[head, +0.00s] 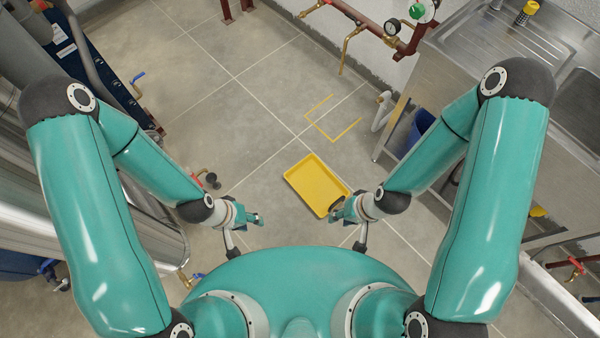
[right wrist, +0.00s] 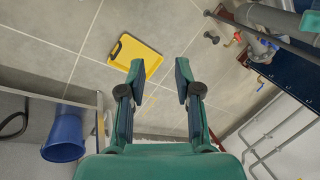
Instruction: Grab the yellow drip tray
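The yellow drip tray (head: 314,182) lies on the tiled floor in the middle of the head view, ahead of my body. My right gripper (head: 338,211) appears at the tray's lower right corner in that view and covers part of it. In the right wrist view the tray (right wrist: 137,54) lies beyond the fingers, to the upper left, with a dark handle at its left edge. The right gripper's fingers (right wrist: 157,78) are spread apart with nothing between them. My left gripper (head: 258,219) is left of the tray, apart from it; its finger opening is too small to judge.
Yellow floor markings (head: 333,118) lie beyond the tray. A steel sink bench (head: 440,85) stands on the right, with a blue bucket (head: 421,124) under it. A valve (head: 205,176) and steel tank (head: 130,225) are on the left. The floor around the tray is mostly clear.

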